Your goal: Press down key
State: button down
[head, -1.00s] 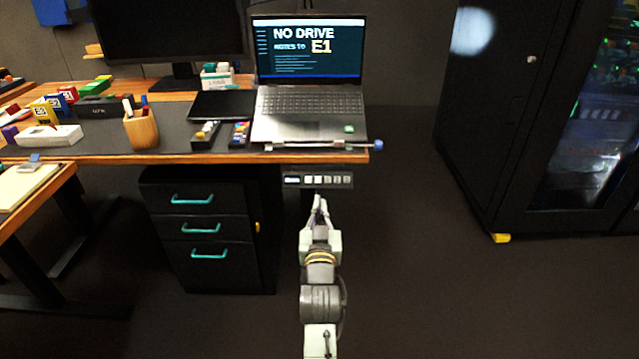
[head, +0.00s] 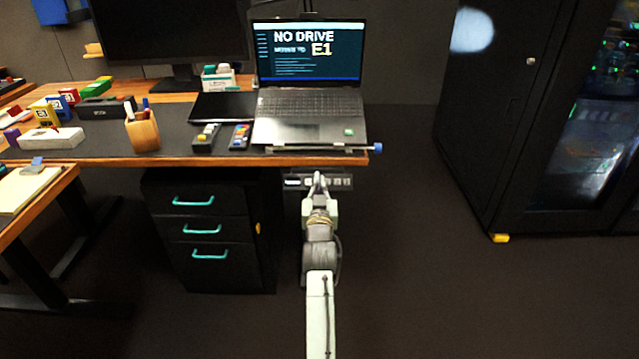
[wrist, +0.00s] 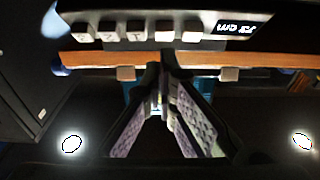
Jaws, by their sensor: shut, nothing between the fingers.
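The desk control panel (head: 345,182) is a dark strip under the front edge of the desk, with a small lit display at its left end and a row of pale keys. In the wrist view the panel appears turned over, with its display (wrist: 243,28) at the right and several square keys (wrist: 136,30) in a row. The key marks are too small to read, so I cannot tell which is the down key. My gripper (head: 318,177) is shut and empty, its tips at the panel. In the wrist view my fingertips (wrist: 160,66) lie near the middle keys; contact cannot be told.
The desk edge (head: 220,161) runs just above the panel, with a laptop (head: 305,125) on top. A blue-ended rod (head: 376,147) sticks out at the desk's right corner. A black drawer unit (head: 212,270) stands left of my arm. The floor to the right is open up to a dark cabinet (head: 480,120).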

jog(key=shift+w+f, duration=0.35)
jog(key=shift+w, duration=0.05)
